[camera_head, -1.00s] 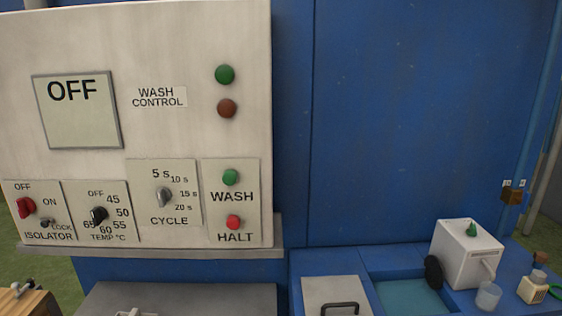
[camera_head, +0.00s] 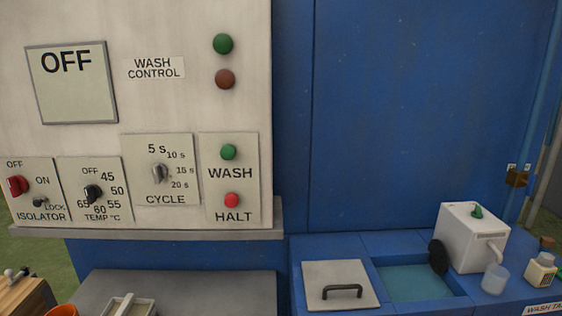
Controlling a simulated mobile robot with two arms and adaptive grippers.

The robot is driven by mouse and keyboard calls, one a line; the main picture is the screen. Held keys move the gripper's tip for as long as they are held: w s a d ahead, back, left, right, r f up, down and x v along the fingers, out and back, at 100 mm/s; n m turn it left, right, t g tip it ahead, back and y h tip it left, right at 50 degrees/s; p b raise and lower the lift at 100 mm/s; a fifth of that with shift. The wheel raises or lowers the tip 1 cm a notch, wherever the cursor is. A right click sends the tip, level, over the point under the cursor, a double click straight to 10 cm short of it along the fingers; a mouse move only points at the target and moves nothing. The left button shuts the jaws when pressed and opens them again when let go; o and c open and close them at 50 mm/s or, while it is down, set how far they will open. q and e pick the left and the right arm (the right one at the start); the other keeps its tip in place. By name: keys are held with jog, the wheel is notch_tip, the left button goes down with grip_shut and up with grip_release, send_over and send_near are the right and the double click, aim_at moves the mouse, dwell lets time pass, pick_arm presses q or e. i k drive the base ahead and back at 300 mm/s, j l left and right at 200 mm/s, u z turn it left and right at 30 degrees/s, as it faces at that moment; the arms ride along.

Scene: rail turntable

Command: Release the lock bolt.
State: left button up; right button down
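No thing that I can surely name as the lock bolt shows. A small metal lever (camera_head: 40,202) marked LOCK sits on the ISOLATOR plate (camera_head: 32,177), at the lower left of the white wash control panel. A red knob (camera_head: 17,186) is above and left of it. I cannot tell whether this lever is the bolt. Neither of my grippers is in view.
The panel also carries a black temperature knob (camera_head: 93,194), a cycle knob (camera_head: 160,173) and a red HALT button (camera_head: 232,200). Below right are a handled lid (camera_head: 340,272), a water basin (camera_head: 415,281) and a white box (camera_head: 472,238). A wooden block (camera_head: 22,297) is bottom left.

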aim_at(37, 202)
jog(key=u, duration=1.4)
